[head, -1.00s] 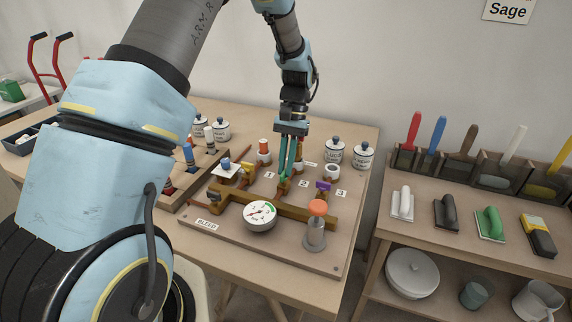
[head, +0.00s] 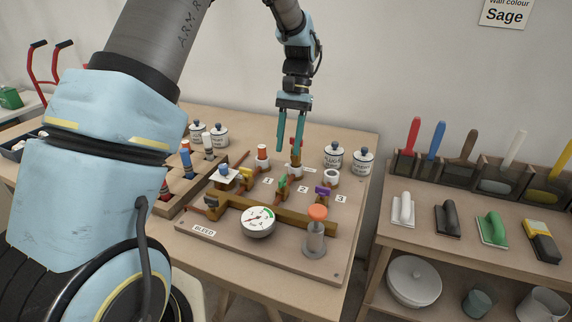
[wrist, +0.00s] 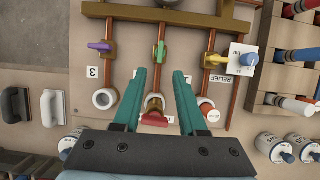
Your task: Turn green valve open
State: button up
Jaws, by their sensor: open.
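The green valve (head: 282,185) is a small green handle on the middle pipe of the bleed board. In the wrist view the green handle (wrist: 161,50) lies in line with its copper pipe. The purple valve handle (wrist: 100,46) and the yellow valve handle (wrist: 215,59) lie across their pipes. My gripper (head: 289,150) is open and empty, above the board and apart from the green handle. In the wrist view my gripper (wrist: 160,74) has its two teal fingers spread either side of the middle pipe, short of the handle.
The round gauge (head: 258,221) and an orange-topped post (head: 317,212) stand at the board's front. A red-topped outlet (wrist: 153,118) lies below the fingers. White jars (head: 334,155) stand behind.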

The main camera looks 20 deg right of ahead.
jog(key=v, duration=0.3)
jog(key=shift+w+r, duration=0.1)
jog(key=shift+r, duration=0.2)
jog(key=a+n+t+h, duration=0.2)
jog(key=a+n, duration=0.1)
jog(key=a, duration=1.1)
jog(key=s+a+f+n+t, duration=0.1)
jog(key=s+a, duration=0.3)
jog(key=a, duration=0.3)
jog(key=s+a+f+n+t+h, duration=0.1)
jog(key=s+a, duration=0.3)
jog(key=a, duration=0.4)
jog(key=shift+s+n+t, duration=0.4)
jog(key=shift+n+t, duration=0.1)
jog(key=shift+n, duration=0.3)
